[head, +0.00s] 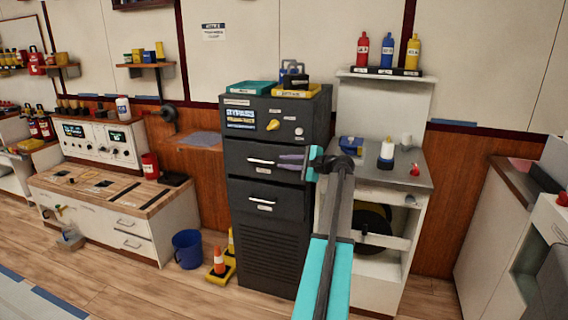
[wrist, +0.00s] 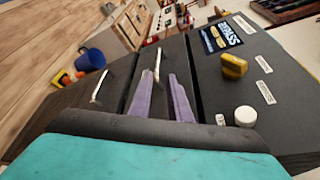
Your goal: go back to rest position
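My gripper (head: 284,162) is in front of a dark cabinet (head: 265,235), by the right end of the upper drawer's pale handle (head: 261,161). In the wrist view my gripper (wrist: 160,82) shows two purple fingers with a gap between them and nothing held. The upper handle (wrist: 157,62) appears just beyond and between the fingertips; I cannot tell whether they touch it. The lower handle (wrist: 101,86) is to the left in that view. My turquoise and dark arm covers part of the cabinet's right side and the workbench.
The cabinet's top panel has a yellow knob (wrist: 234,66) and a white button (wrist: 245,116). A white workbench (head: 375,270) with small items stands close on the right. The foreground floor is clear.

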